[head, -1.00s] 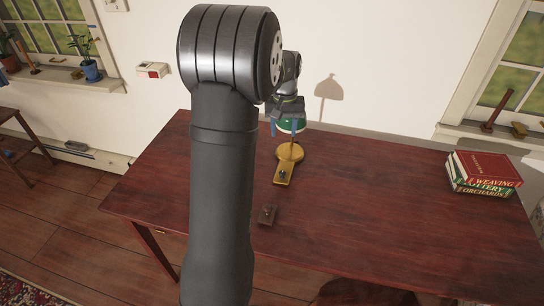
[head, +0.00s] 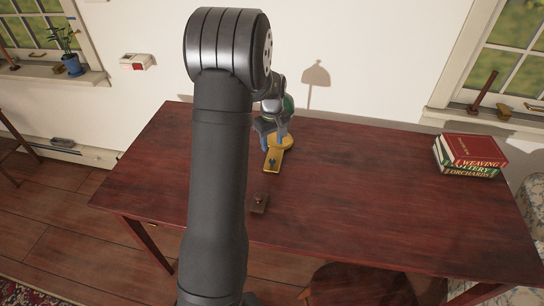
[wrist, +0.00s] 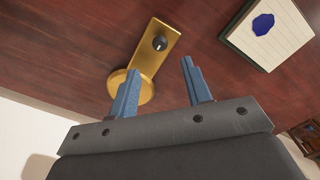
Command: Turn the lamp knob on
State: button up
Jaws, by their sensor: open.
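The lamp has a green shade (head: 289,104), partly hidden behind my arm, and a brass base (head: 284,142) with a flat arm toward the near side. A dark round knob (head: 273,161) sits on that arm. The knob also shows in the wrist view (wrist: 160,43), near the brass plate's far end. My gripper (head: 272,143) is over the lamp base, with blue fingers apart and nothing between them. In the wrist view my gripper (wrist: 158,76) points toward the brass plate, with the knob beyond the fingertips and not touched.
A small brown block with a dark top piece (head: 259,203) lies nearer on the red-brown table (head: 370,190). Stacked books (head: 470,156) stand at the right. A cream pad with a blue mark (wrist: 268,32) lies beside the lamp in the wrist view. The table's middle right is clear.

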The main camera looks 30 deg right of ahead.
aim_at(272, 160)
notch_tip(272, 160, down, 8)
jog(key=shift+r, duration=0.15)
grip_shut()
dwell(0.3)
